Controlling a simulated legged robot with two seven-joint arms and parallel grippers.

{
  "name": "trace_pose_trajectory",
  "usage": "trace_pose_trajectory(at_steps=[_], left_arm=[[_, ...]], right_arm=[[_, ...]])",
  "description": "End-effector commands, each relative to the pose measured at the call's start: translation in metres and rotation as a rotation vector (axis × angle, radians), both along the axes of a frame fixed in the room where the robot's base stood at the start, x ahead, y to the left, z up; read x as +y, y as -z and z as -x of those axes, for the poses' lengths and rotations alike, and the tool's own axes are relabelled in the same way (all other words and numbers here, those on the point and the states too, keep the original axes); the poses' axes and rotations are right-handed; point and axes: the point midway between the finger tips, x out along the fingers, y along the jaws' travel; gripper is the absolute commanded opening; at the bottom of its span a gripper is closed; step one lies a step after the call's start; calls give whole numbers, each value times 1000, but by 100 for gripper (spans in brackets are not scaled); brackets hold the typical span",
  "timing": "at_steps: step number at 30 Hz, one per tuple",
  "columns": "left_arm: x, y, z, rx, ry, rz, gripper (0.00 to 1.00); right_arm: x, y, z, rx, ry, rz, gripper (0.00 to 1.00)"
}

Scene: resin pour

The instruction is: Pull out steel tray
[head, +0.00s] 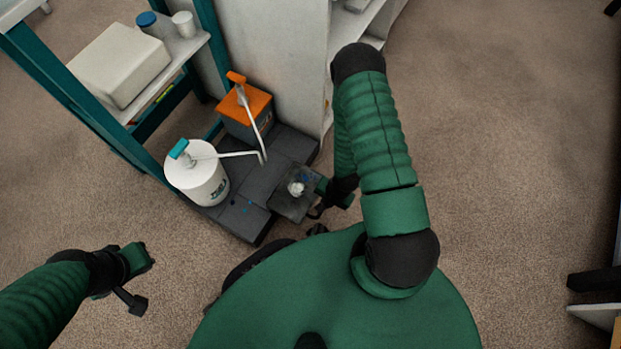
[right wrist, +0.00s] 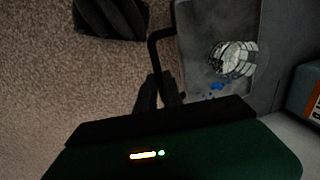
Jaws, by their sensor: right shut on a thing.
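The steel tray (head: 285,210) sits low at the front right of a dark grey platform, beneath the ends of two pump spouts. A clear cup (head: 296,188) stands on it. In the right wrist view the tray (right wrist: 196,25) shows a dark bent handle (right wrist: 155,38) on its near side, blue spots and the cup (right wrist: 234,58). My right gripper (head: 317,212) is at the tray's near right side; its fingers (right wrist: 160,90) are closed on the handle. My left gripper (head: 143,279) is open and empty over the carpet at lower left.
A white bucket (head: 197,185) with a teal pump and a dark canister with an orange top (head: 245,112) stand on the platform (head: 242,218). A teal-framed shelf (head: 80,107) is at left, a white cabinet (head: 285,60) behind.

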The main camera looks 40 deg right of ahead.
Motion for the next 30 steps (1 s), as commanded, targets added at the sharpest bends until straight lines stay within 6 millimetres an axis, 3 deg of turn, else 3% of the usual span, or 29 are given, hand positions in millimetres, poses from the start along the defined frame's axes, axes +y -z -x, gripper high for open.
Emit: trace_pose_trajectory(at_steps=[3,6,15,16,20,30], left_arm=[[0,-9,0,1,-1,0,0],[0,-10,0,1,-1,0,0],[0,-9,0,1,-1,0,0],[0,-9,0,1,-1,0,0],[0,-9,0,1,-1,0,0],[0,-12,0,1,-1,0,0]], right_arm=[[-11,-2,21,0,7,4,0],[-13,0,28,-2,5,3,0],[-13,1,29,-3,2,3,0],[-13,1,29,-3,2,3,13],[-13,1,29,-3,2,3,30],[-13,-3,29,-4,2,2,32]])
